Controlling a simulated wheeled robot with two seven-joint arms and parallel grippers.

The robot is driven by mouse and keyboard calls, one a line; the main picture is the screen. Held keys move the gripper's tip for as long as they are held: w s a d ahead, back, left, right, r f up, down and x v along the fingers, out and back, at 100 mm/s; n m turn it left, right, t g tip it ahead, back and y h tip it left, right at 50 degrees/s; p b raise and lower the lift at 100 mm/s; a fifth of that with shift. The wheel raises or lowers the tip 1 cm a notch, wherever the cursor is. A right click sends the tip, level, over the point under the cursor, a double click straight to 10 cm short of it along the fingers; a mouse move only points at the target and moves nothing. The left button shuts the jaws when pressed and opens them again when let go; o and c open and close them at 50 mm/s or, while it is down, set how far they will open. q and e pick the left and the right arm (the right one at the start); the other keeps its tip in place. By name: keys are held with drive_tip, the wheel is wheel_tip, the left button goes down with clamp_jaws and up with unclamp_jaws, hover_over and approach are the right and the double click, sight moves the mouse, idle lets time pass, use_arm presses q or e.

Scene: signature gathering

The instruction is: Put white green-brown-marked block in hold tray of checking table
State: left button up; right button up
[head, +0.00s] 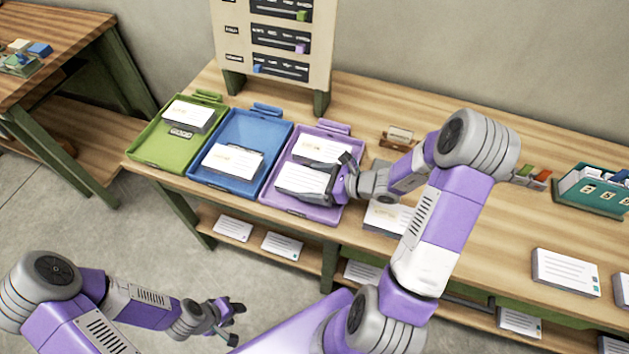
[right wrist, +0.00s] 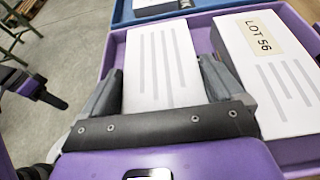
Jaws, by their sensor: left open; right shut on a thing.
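A white block with grey printed lines (head: 302,179) lies in the front part of the purple tray (head: 268,191) on the table. My right gripper (head: 338,178) is shut on it; in the right wrist view the fingers stand on both sides of this white block (right wrist: 158,65). No green-brown mark shows on its visible face. Another white block, labelled LOT 56 (right wrist: 265,75), lies beside it in the same tray. My left gripper (head: 234,322) is open and empty, in front of the table over the floor.
A blue tray (head: 198,172) and a green tray (head: 150,155), each with a white block, stand left of the purple one. A signboard (head: 270,45) stands behind. More white blocks lie to the right and on the lower shelf (head: 262,243). A teal box (head: 590,190) sits far right.

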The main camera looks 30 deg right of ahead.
drive_tip(key=shift+f, duration=0.2)
drive_tip(key=o, duration=0.8)
drive_tip(key=shift+o, duration=0.2)
drive_tip(key=shift+r, duration=0.1)
drive_tip(key=shift+r+p, duration=0.55)
drive_tip(key=shift+r, duration=0.05)
drive_tip(key=p+v, duration=0.2)
drive_tip(key=v, duration=1)
drive_tip(key=shift+p, duration=0.3)
drive_tip(key=shift+s+a, duration=0.1)
